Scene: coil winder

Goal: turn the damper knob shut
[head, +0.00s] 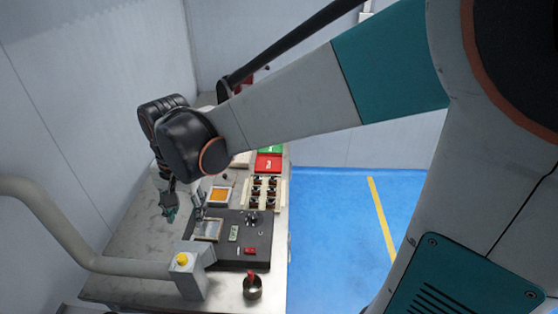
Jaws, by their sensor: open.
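A grey duct (80,255) enters from the left and ends in a grey box (200,275) over the table's near part. A black knob (252,218) also shows on the dark control panel (262,236). My gripper (169,212) is open and empty, pointing down over the table's left part. It is beyond the yellow knob, apart from it. My arm partly hides the table's far end.
The metal table (135,245) carries a panel with screens, a rack of dark coils (264,192), red (268,162) and green trays, and a metal cup (252,290) with a red-tipped thing. A wall stands close on the left; blue floor is clear on the right.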

